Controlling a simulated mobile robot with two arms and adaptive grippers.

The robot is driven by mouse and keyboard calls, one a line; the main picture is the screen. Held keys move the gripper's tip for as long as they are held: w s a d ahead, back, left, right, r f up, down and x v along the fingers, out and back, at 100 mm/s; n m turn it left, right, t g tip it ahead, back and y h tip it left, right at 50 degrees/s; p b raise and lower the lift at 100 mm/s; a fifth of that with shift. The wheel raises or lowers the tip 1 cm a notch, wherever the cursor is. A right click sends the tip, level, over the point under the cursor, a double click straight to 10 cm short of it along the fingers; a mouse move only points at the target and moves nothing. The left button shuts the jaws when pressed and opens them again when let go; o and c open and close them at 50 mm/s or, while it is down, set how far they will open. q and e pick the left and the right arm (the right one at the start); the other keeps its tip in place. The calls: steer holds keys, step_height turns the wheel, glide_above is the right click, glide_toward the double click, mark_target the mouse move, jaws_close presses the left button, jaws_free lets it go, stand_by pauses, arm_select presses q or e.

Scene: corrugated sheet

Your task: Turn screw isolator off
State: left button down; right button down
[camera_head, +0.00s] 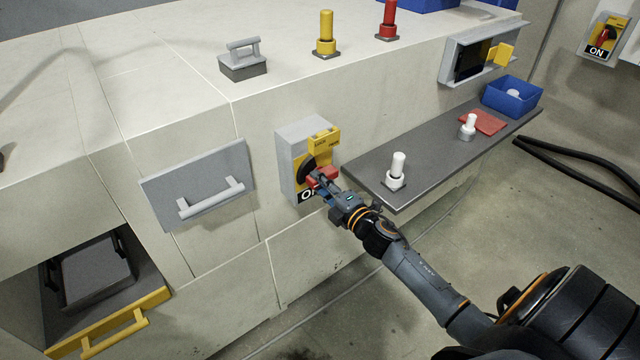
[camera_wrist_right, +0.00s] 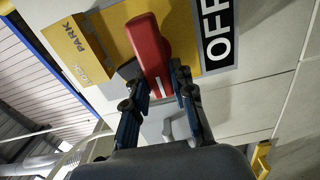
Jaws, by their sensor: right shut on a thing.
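The screw isolator (camera_head: 291,150) is a grey box on the pale cabinet front, with a yellow plate, a black round part and a red handle (camera_head: 326,174). My right gripper (camera_head: 322,181) is at this handle and covers part of it and of the label below. In the right wrist view the red handle (camera_wrist_right: 149,45) lies with its near end between the fingers of my right gripper (camera_wrist_right: 157,86), which is shut on it. My left gripper is out of view.
A dark shelf (camera_head: 425,160) juts out right of the isolator, with white knobbed pieces (camera_head: 397,172), a red piece (camera_head: 484,122) and a blue bin (camera_head: 511,96). A grey drawer front (camera_head: 190,170) with a handle is to the left. Another isolator (camera_head: 603,40) reads "ON".

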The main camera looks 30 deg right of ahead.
steer(key=c, duration=1.1)
jaws_free()
steer(key=s, duration=0.8)
steer(key=s+d, duration=0.1)
steer(key=s, duration=0.3)
